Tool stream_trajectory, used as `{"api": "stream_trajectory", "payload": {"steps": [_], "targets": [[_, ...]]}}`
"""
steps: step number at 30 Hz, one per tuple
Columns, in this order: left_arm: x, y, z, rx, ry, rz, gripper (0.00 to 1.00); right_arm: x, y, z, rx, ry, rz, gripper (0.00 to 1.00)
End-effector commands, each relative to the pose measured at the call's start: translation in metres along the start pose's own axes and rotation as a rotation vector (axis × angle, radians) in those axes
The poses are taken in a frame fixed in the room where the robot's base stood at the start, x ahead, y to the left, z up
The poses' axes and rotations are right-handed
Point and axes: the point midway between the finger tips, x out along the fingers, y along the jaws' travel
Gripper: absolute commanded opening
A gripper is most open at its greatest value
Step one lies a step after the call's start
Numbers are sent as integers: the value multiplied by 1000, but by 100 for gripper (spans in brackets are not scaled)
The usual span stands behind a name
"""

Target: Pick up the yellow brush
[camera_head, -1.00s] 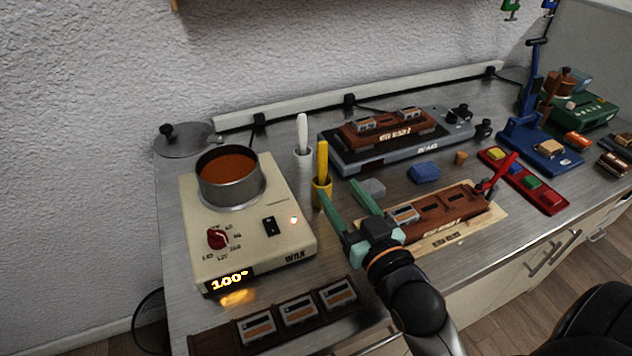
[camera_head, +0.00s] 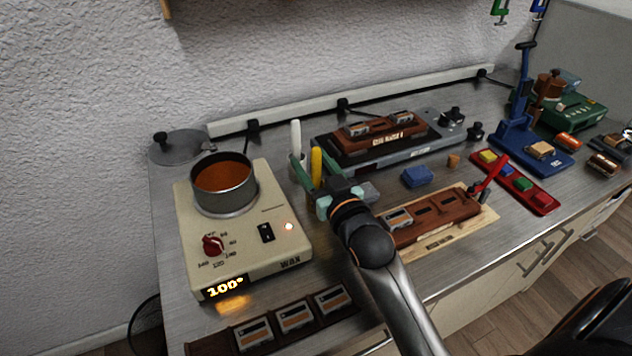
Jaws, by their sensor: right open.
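The yellow brush (camera_head: 316,166) stands upright right of the wax heater, in its holder, which is now largely hidden by my gripper. My right gripper (camera_head: 311,172) is open, with its green fingers pointing away from me toward the brush. The brush handle shows between the two fingers; I cannot tell whether either finger touches it. A white brush (camera_head: 296,138) stands upright just behind, in a pale holder. My left gripper is not in view.
The wax heater (camera_head: 296,251) with a pot of orange wax (camera_head: 223,180) stands close on the left. A wooden block (camera_head: 440,213) on a pale board lies to the right. A grey device (camera_head: 400,150) stands behind. A dark tray (camera_head: 215,344) lies at the front.

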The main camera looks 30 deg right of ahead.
Motion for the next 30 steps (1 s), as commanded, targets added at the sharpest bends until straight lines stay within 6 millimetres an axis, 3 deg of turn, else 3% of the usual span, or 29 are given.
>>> {"api": "stream_trajectory", "payload": {"steps": [4,12,28,30], "targets": [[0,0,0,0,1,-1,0,14,0,0,1,0,0,60],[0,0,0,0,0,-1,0,16,0,0,0,0,0,60],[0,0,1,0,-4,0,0,16,0,0,0,0,0,2],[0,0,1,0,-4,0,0,16,0,0,0,0,0,0]]}}
